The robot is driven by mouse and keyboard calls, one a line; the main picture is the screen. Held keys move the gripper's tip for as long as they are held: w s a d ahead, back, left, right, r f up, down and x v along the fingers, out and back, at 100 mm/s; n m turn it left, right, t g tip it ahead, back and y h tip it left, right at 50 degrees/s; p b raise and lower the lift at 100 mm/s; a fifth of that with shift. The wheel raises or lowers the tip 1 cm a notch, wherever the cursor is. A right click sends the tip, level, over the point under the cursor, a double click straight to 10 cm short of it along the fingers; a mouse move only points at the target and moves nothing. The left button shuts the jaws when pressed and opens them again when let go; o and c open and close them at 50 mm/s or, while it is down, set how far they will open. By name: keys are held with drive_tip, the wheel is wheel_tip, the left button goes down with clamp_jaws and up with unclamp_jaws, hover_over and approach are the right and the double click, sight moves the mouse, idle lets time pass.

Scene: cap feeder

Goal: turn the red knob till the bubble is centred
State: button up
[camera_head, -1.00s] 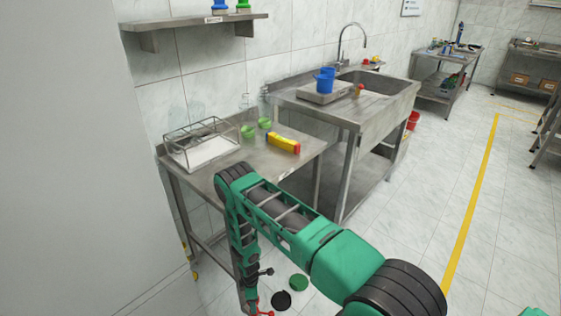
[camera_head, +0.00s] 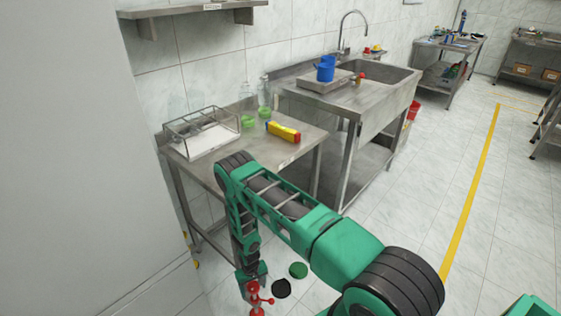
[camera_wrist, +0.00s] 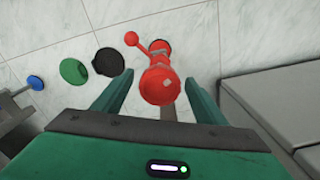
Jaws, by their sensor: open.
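A red fixture (camera_wrist: 160,85) with a rounded head and a side arm ending in a ball shows between my jaws in the wrist view. In the head view the red fixture (camera_head: 256,297) is low in the picture, just below the end of my arm. I cannot tell whether it is the red knob, or whether my gripper touches it. No bubble can be made out. My gripper (camera_wrist: 158,93) is open, with one finger on each side of the fixture in the picture. In the head view my gripper (camera_head: 253,280) is small and points down.
A green disc (camera_head: 298,270) and a black disc (camera_head: 281,288) lie beside the fixture. A blue disc (camera_wrist: 36,82) shows in the wrist view. A steel table (camera_head: 240,165) holds a wire-framed box (camera_head: 203,133) and a yellow block (camera_head: 283,131). Clear floor lies right.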

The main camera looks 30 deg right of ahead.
drive_tip(key=m, duration=0.5)
drive_tip(key=shift+s, duration=0.1)
